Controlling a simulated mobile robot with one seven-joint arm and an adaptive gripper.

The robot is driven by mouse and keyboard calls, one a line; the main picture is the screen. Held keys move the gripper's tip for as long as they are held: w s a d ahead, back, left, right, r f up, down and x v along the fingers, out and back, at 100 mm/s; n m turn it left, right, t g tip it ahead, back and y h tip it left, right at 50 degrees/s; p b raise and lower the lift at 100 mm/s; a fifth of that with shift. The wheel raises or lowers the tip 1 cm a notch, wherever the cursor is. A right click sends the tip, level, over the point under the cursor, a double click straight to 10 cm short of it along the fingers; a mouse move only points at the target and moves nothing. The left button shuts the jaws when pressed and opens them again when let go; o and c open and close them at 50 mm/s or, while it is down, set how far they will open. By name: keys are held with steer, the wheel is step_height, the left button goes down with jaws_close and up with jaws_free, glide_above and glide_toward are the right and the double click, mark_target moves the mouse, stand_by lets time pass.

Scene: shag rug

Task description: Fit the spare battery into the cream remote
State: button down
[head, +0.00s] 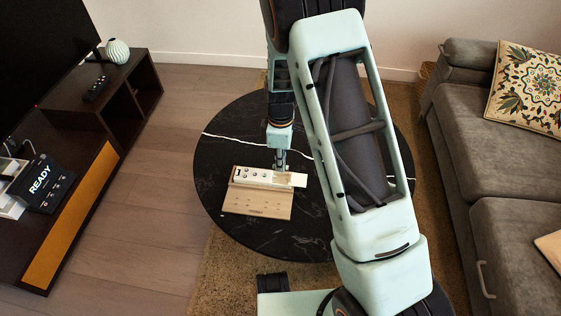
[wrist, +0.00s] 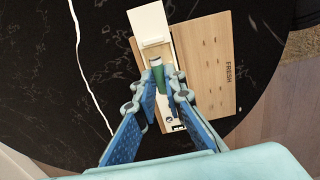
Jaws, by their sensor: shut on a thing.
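The cream remote (head: 255,175) lies along the back edge of a wooden board on the round black table. In the wrist view the cream remote (wrist: 150,30) runs from the top down behind my fingers, with a pale flat end piece toward the top. My gripper (head: 281,166) is over the remote's right end in the head view. In the wrist view my gripper (wrist: 159,92) is shut on a green battery (wrist: 168,76), held over the remote's open part. Whether the battery touches the remote, I cannot tell. My fingers hide much of the remote's middle.
The wooden board (head: 257,205) has rows of small holes; it reads FRESH in the wrist view (wrist: 208,70). Bare black tabletop (head: 225,140) surrounds it. A grey sofa (head: 480,150) stands right.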

steer(key=shift+f+b, duration=2.05)
steer(key=shift+f, duration=0.8)
steer(key=c, duration=1.9)
jaws_free()
steer(key=shift+c, duration=0.2)
steer(key=shift+r, duration=0.15)
steer(key=shift+r+p, duration=2.45)
steer(key=shift+r, duration=0.95)
